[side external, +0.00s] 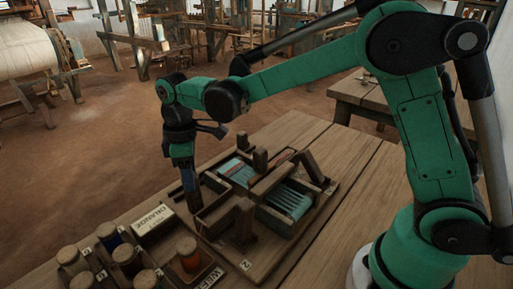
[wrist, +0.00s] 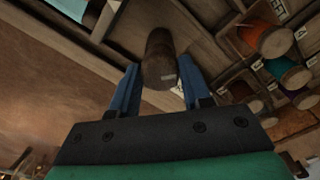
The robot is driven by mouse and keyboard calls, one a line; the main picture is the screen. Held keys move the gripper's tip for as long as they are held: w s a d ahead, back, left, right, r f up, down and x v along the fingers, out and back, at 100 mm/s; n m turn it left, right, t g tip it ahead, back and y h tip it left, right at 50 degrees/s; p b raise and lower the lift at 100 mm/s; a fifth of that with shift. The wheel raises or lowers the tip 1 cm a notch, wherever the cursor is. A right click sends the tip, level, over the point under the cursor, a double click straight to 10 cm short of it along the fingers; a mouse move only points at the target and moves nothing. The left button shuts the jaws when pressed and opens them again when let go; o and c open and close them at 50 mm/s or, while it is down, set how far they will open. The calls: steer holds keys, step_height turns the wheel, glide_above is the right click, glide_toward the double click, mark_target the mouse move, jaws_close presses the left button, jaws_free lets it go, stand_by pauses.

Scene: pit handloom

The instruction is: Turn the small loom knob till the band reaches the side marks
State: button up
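The small wooden loom (side external: 262,262) lies on the table with a teal band (side external: 290,200) stretched across its openings. I cannot make out the side marks. My gripper (side external: 188,205) points down at the loom's left edge. In the wrist view a dark round wooden piece (wrist: 160,55), apparently the knob, has a small pale mark near its lower end. The blue fingers of my gripper (wrist: 158,76) stand apart on either side of it, with gaps showing. The knob is not clearly visible in the side view, probably behind my gripper.
A compartment tray with several thread spools (side external: 108,237) is at the front left and also shows in the wrist view (wrist: 265,40). Bare table (side external: 345,205) lies right of the loom.

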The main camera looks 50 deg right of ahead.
jaws_close()
steer(key=shift+m, duration=0.4)
steer(key=m, duration=0.2)
steer(key=shift+m, duration=2.2)
steer(key=o, duration=1)
jaws_free()
steer(key=shift+r, duration=0.1)
